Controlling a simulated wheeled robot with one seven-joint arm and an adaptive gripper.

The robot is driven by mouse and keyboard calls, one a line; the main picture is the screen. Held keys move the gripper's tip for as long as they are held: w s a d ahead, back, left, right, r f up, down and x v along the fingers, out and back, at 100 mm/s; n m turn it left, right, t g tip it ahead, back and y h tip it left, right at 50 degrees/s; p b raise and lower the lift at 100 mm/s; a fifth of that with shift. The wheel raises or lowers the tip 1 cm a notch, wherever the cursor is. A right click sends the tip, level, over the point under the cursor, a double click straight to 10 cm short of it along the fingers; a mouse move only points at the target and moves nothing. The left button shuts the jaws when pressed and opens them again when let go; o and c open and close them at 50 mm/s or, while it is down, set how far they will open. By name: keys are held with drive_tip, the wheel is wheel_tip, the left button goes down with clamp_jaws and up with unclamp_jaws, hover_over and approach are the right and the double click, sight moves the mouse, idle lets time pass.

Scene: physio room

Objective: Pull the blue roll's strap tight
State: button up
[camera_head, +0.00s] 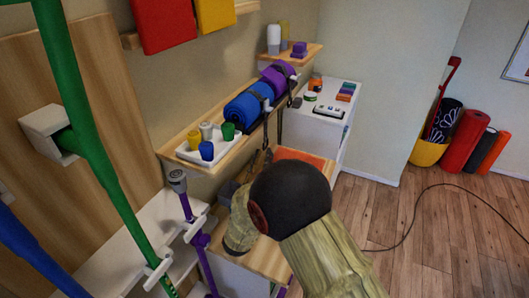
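The blue roll (243,107) lies on a wooden wall shelf (181,149), beside a purple roll (274,75). A dark strap (267,124) goes around the blue roll near its right end, and its tail hangs down over the shelf's front edge. How tight it is I cannot make out. Another dark strap hangs at the purple roll. My gripper (259,158) seems to be the dark part just below the strap's tail, mostly hidden behind my arm. Whether its fingers are apart, or touch the strap, does not show.
A white tray (184,150) with several small coloured cups stands on the shelf, left of the blue roll. Below is a wooden-topped cabinet with an orange item (306,158). A white counter (346,99) with small items stands behind right. Open floor with a cable lies right.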

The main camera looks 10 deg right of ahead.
drive_tip(key=v, duration=0.9)
drive_tip(key=shift+a, duration=0.1)
idle(0.6)
